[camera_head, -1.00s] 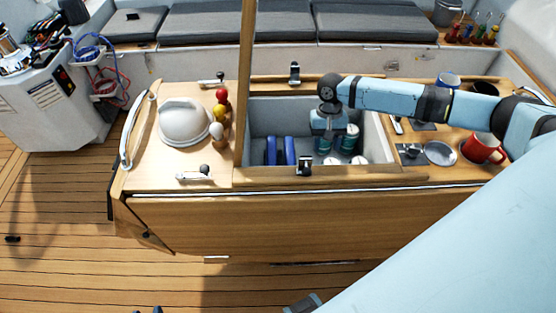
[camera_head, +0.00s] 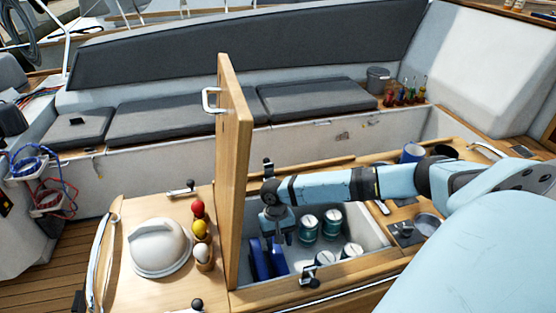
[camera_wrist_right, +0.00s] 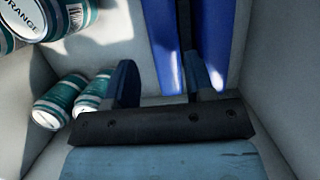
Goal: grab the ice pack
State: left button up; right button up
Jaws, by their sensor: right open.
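Two blue ice packs stand upright side by side in the open cooler well, against its left end; in the head view they are the left ice pack (camera_head: 258,262) and the right ice pack (camera_head: 277,262). My right gripper (camera_head: 277,238) is down in the well just above and beside them, pointing down. In the right wrist view, its open fingers (camera_wrist_right: 165,82) are near the packs, with one blue pack (camera_wrist_right: 162,40) seen between them and the other pack (camera_wrist_right: 216,32) beyond the right finger. Contact cannot be told. My left gripper is out of view.
Several teal-and-white cans (camera_head: 308,228) stand in the well right of the packs. The raised wooden lid (camera_head: 234,170) stands at the well's left. Left of it are a white dome (camera_head: 158,247) and coloured knobs (camera_head: 200,230). A metal dish (camera_head: 428,224) sits right.

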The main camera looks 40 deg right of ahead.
aim_at(278, 252)
jog(key=shift+w+p+x, duration=0.2)
jog(key=shift+x, duration=1.6)
jog(key=shift+w+p+x, duration=0.15)
jog(key=shift+p+x, duration=0.05)
jog(key=shift+x, duration=1.55)
grip_shut()
